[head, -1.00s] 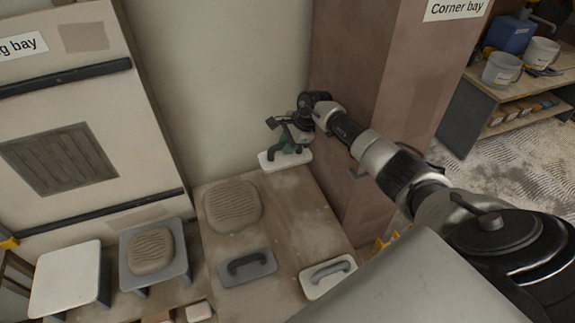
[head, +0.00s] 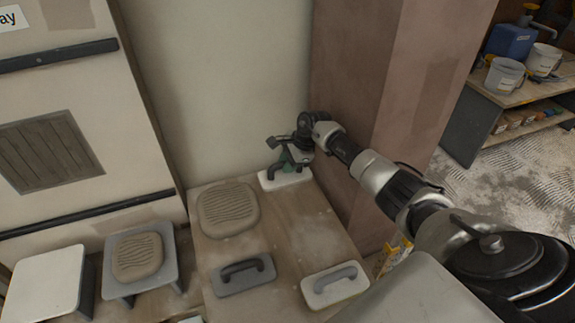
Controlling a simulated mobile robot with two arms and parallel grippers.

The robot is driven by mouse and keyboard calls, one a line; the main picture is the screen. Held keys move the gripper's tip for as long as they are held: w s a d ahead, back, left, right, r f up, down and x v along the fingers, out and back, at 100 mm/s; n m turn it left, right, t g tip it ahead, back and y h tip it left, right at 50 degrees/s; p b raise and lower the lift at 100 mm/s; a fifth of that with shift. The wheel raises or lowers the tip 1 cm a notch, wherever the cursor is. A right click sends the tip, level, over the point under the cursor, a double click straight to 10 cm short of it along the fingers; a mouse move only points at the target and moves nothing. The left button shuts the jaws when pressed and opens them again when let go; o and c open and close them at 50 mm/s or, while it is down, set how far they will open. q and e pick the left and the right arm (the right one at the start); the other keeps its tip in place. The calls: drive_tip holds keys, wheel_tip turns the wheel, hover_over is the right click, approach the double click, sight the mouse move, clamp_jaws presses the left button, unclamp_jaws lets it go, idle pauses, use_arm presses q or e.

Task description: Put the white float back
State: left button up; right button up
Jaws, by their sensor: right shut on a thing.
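A white float with a green handle (head: 286,180) is at the back right of the plaster-dusted board (head: 300,235), near the wall. My right gripper (head: 287,150) is shut on its handle from above. I cannot tell whether the float's plate touches the board. A second white float, with a grey handle (head: 318,298), lies at the board's front right. A grey float with a dark handle (head: 232,285) lies at its front middle. My left gripper is not in view.
A plaster heap (head: 228,208) sits on the board's back left. A grey hawk (head: 118,286) with plaster and a bare white hawk (head: 45,285) stand to the left. A brown column (head: 350,100) rises close to my right arm. Shelves with buckets (head: 503,77) stand at right.

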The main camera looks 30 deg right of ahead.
sight(288, 179)
drive_tip(key=shift+f+b, duration=1.4)
drive_tip(key=shift+f, duration=1.5)
drive_tip(key=shift+f+b, duration=0.3)
drive_tip(key=shift+b, duration=0.3)
drive_tip(key=o, duration=0.9)
